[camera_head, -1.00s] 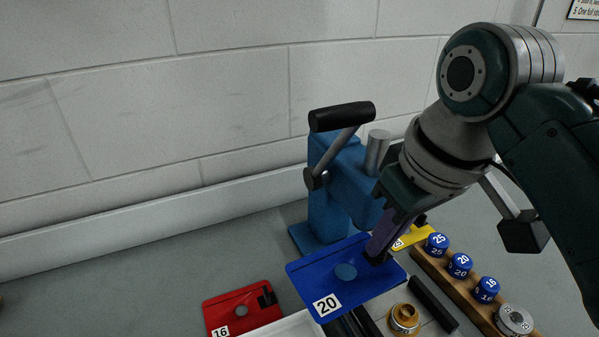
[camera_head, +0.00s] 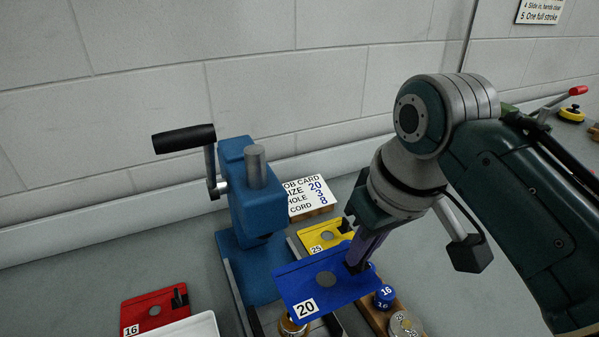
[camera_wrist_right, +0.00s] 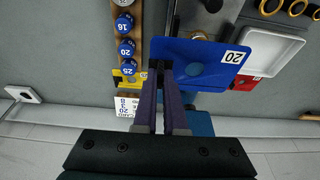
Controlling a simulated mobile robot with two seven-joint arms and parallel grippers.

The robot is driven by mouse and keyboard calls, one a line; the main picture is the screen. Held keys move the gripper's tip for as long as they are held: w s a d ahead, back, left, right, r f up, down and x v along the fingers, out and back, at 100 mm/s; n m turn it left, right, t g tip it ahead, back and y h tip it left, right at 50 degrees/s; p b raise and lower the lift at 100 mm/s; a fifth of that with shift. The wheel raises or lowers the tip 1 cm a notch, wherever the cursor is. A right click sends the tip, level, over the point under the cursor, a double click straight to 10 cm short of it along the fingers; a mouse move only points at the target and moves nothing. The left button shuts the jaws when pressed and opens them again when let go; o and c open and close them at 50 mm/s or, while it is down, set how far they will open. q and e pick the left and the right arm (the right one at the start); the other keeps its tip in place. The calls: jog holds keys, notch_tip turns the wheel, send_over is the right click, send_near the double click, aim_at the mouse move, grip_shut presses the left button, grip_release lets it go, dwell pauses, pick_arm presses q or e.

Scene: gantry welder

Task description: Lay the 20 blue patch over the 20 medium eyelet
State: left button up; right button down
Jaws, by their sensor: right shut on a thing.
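The blue patch (camera_head: 345,288), labelled 20, has a round hole near its middle. My right gripper (camera_head: 357,264) is shut on a black tab at its edge and holds it in the air, right of the blue press. The wrist view shows the patch (camera_wrist_right: 212,50) and the fingertips (camera_wrist_right: 161,70) on its tab. A brass eyelet (camera_head: 291,327) shows just below the patch's front-left corner, partly covered by it. I cannot read its size. My left gripper is not in view.
The blue press (camera_head: 250,220) with a black-handled lever stands left of the patch. A wooden rack (camera_head: 376,318) with blue numbered pieces lies beneath its right side. A yellow 25 patch (camera_head: 318,238), job card (camera_head: 308,197), red 16 patch (camera_head: 150,310) and white tray (camera_head: 195,328) lie around.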

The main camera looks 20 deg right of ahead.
aim_at(325, 265)
jog(key=w+a+f+p, duration=0.2)
jog(key=a+f, duration=0.1)
jog(key=shift+w+a+f, duration=0.15)
jog(key=shift+a+f, duration=0.3)
notch_tip(325, 265, down, 6)
jog(key=b, duration=0.6)
jog(key=shift+r, duration=0.2)
jog(key=shift+f, duration=0.15)
jog(key=shift+f+b, duration=0.7)
jog(key=shift+f, duration=0.15)
jog(key=c, duration=0.9)
grip_release()
jog(key=shift+r, duration=0.1)
